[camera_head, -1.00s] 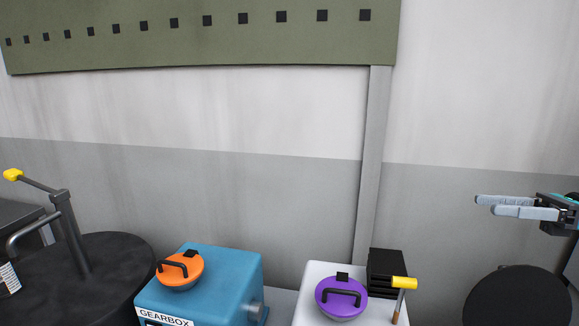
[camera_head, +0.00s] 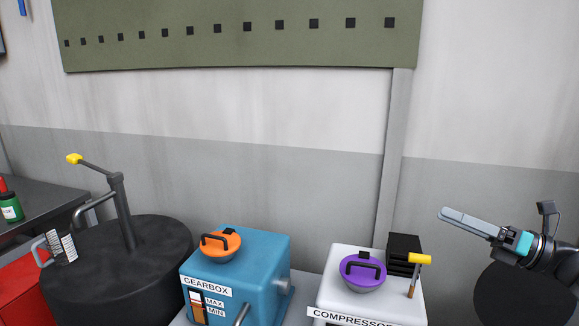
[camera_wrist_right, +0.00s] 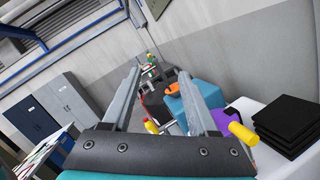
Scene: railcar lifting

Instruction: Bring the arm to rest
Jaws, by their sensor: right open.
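My right gripper (camera_head: 443,213) is at the right of the head view, raised above and to the right of the white compressor (camera_head: 336,292). Its long grey fingers point left and nothing shows between them. In the right wrist view my right gripper (camera_wrist_right: 159,73) has its two fingers clearly apart, with an empty gap. The black wrist and part of my right arm show behind it in the head view. My left gripper is not in view.
A blue gearbox (camera_head: 262,257) carries an orange lid (camera_head: 221,247). The compressor carries a purple lid (camera_head: 362,272), a yellow-topped handle (camera_head: 419,259) and a black block (camera_head: 403,250). A black drum with a pump (camera_head: 120,210) stands left. A bench (camera_head: 40,205) is farther left.

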